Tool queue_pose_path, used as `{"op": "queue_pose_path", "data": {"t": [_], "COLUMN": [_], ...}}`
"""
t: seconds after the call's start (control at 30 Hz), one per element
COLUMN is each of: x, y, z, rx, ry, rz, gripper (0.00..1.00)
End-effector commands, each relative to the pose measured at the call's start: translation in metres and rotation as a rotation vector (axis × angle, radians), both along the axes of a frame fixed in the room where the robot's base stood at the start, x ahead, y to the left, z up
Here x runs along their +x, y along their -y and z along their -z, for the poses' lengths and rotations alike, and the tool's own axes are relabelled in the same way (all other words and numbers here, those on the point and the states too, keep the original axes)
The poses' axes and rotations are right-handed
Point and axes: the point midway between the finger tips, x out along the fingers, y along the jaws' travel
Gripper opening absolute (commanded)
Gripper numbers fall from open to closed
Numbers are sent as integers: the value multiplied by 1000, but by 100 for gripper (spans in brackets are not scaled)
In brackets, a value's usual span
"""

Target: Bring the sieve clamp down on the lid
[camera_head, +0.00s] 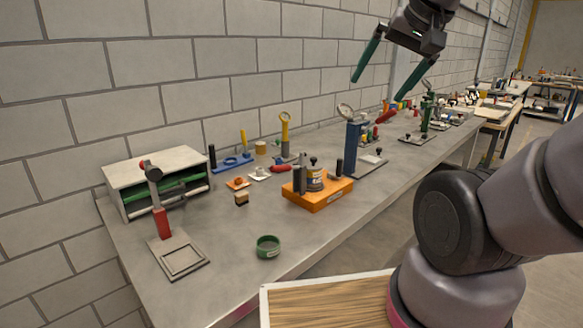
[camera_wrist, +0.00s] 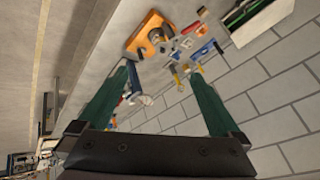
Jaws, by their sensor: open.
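An orange base (camera_head: 304,200) stands on the bench and bears a round, labelled can-like body (camera_head: 316,181) with a black knob on top. Dark upright posts stand beside this body. This looks like the sieve and clamp unit, but the lid and the clamp arm are too small to tell apart. The orange base also shows in the wrist view (camera_wrist: 138,42), at the top. My gripper (camera_head: 376,91) is open and empty, high above the bench and to the right of the orange base. Its two green fingers are spread wide in the wrist view (camera_wrist: 162,70).
A blue column with a gauge (camera_head: 352,148) stands just right of the orange base. A red-handled stand (camera_head: 164,224), a grey cabinet (camera_head: 160,165) and a green ring-shaped cup (camera_head: 268,247) are to the left. Small tools line the wall. The front bench strip is mostly clear.

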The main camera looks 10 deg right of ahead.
Motion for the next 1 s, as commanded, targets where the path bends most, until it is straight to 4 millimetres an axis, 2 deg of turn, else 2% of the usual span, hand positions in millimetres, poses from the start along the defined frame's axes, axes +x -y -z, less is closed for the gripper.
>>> {"op": "queue_pose_path", "data": {"t": [0.37,0.4,0.47,0.5,0.57,0.77,1.0], "x": [0,0,1,2,6,27,53], "y": [0,0,0,-1,-1,-7,-16], "z": [0,0,2,4,11,59,125], "rx": [0,-1,-7,-19,-51,-287,-650], "ry": [0,0,-7,-18,-47,-227,-459], "rz": [0,-1,-11,-30,-75,-409,-926], "gripper": [100,85,62,57,57,57,57]}}
